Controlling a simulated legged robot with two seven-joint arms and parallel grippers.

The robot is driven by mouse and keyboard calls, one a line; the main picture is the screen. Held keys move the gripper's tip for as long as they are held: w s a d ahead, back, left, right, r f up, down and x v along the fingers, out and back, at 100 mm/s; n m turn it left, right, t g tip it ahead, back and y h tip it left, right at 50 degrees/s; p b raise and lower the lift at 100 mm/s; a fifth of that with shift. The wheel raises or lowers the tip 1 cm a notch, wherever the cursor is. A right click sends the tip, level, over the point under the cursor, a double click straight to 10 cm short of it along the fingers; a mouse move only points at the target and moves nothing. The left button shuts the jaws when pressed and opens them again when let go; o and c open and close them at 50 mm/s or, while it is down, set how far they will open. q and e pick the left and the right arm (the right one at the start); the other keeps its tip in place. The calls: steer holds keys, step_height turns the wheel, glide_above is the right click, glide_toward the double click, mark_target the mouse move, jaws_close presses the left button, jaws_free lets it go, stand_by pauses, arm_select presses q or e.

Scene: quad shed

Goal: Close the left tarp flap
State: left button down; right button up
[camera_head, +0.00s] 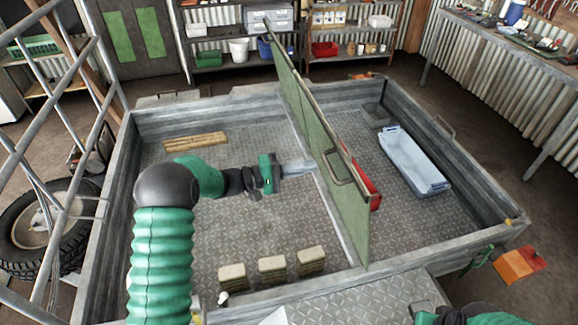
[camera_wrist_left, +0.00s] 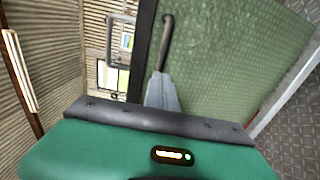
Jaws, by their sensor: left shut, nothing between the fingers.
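The green tarp flap (camera_head: 318,130) stands upright along the middle of the metal trailer bed, with a grey frame edge and a handle (camera_head: 342,168) near its close end. The flap also fills the right of the left wrist view (camera_wrist_left: 235,60), where a dark bar handle (camera_wrist_left: 164,42) shows. My left gripper (camera_head: 304,168) is on the left side of the flap, its shut, empty fingers pointing right at it. In the left wrist view the fingertips (camera_wrist_left: 162,92) overlap the handle's lower end; contact cannot be told. My right gripper (camera_head: 428,312) is only partly visible at the bottom edge.
The trailer's left compartment holds wooden planks (camera_head: 195,141) and several beige blocks (camera_head: 272,268). The right one holds a pale blue tub (camera_head: 412,160) and a red object (camera_head: 368,188). An orange box (camera_head: 516,265) is by the front right corner. The left compartment floor is mostly clear.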

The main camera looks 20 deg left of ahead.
arm_select(q)
steer(key=d, duration=0.2)
steer(key=shift+w+d+r, duration=0.1)
steer(key=shift+w+d, duration=0.2)
steer(key=shift+w, duration=0.1)
arm_select(e)
steer(key=shift+d+r, duration=0.25)
steer(key=shift+d, duration=0.3)
steer(key=shift+a, duration=0.1)
